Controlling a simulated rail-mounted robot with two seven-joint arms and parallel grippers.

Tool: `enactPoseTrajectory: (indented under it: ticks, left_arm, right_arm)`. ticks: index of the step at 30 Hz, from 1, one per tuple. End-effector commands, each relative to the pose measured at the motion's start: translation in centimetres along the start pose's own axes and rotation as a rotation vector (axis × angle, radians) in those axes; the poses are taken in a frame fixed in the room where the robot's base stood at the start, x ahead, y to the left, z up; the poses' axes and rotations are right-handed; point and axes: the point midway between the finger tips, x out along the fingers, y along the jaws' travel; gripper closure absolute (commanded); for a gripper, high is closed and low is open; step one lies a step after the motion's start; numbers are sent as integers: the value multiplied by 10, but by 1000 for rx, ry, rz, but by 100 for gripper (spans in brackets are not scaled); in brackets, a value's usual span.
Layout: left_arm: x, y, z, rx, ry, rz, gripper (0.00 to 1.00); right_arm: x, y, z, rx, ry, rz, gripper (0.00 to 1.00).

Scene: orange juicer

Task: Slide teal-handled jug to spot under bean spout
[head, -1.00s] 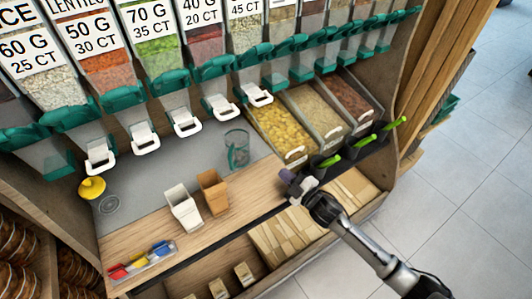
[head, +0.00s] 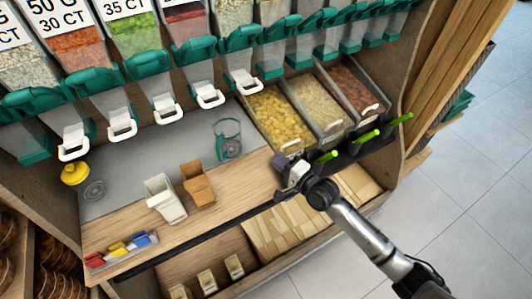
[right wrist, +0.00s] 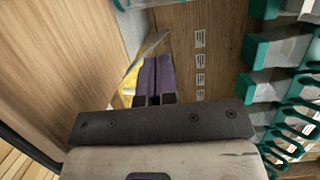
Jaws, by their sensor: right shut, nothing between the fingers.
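The clear jug with the teal handle (head: 228,140) stands upright on the grey counter mat, left of the bin of yellow pieces. My right gripper (head: 281,162) is at the counter's front right edge, to the right of and nearer than the jug, and apart from it. Its purple fingers are shut and empty, as the right wrist view (right wrist: 157,77) also shows. The jug is not clearly visible in that view. Teal-and-white dispenser spouts (head: 208,96) hang in a row above the counter. I cannot tell which is the bean spout. My left gripper is out of view.
A white box (head: 164,199) and a brown box (head: 198,185) stand on the wood strip. A yellow object (head: 74,174) and a round marking (head: 94,190) are at left. Coloured clips (head: 121,249) lie in front. Green-handled scoops (head: 366,137) are at right. The mat's middle is clear.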

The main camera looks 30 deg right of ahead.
Motion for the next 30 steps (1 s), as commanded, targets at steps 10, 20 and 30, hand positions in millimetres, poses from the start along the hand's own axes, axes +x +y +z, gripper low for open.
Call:
enactPoseTrajectory:
  ticks: [10, 20, 30]
  left_arm:
    - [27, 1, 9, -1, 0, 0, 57]
    - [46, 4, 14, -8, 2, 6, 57]
    - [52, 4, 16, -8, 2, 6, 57]
  right_arm:
    - [62, 2, 0, -4, 1, -4, 100]
    - [106, 1, 15, -2, 0, -3, 100]
    - [119, 0, 27, -6, 1, -2, 100]
